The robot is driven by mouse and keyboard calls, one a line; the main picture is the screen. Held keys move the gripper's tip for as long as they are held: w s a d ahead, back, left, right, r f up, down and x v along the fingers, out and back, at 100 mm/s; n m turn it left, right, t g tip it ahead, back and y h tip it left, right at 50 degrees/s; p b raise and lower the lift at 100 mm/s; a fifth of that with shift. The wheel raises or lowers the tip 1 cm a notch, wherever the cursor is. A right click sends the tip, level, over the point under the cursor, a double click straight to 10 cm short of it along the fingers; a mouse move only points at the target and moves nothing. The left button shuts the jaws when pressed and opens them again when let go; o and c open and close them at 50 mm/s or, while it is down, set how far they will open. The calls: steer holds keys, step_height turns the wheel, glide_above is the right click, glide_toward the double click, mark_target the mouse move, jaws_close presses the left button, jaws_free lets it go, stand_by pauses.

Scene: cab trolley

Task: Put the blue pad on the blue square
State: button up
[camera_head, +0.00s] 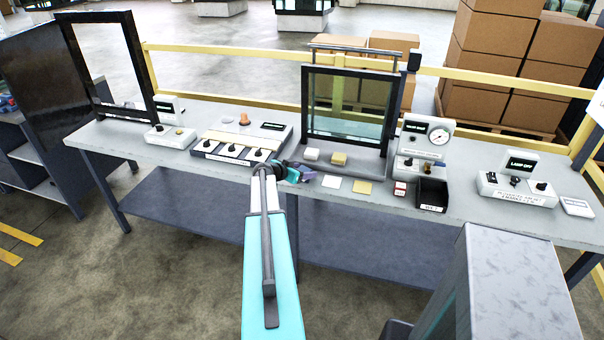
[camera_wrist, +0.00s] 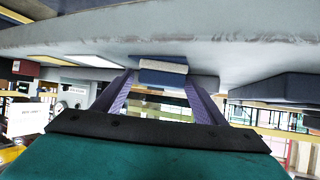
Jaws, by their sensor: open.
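My gripper (camera_head: 302,175) is low over the front middle of the bench in the head view. In the wrist view, its two purple fingers (camera_wrist: 158,84) are spread apart. A small block with blue and pale bands (camera_wrist: 162,77), which looks like the blue pad, shows between the fingertips. I cannot tell whether it is between the fingers or just beyond them. In the head view no blue pad can be made out; my gripper covers that part. The blue square cannot be made out either; the spot left of the white square is partly covered by my gripper.
A white pad (camera_head: 311,154) and a cream pad (camera_head: 338,159) sit before the framed glass panel (camera_head: 349,105). A white square (camera_head: 332,182) and a cream square (camera_head: 362,187) lie nearer. A black bin (camera_head: 432,194) and gauge box (camera_head: 427,135) stand right, a switch panel (camera_head: 240,144) left.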

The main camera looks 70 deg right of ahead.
steer(key=shift+r, duration=0.1)
steer(key=shift+w+a+r, duration=0.15)
steer(key=shift+a+r, duration=0.05)
steer(key=shift+a, duration=0.25)
steer(key=b+v, duration=0.3)
steer(key=v, duration=0.8)
stand_by(0.5)
steer(key=shift+w, duration=0.1)
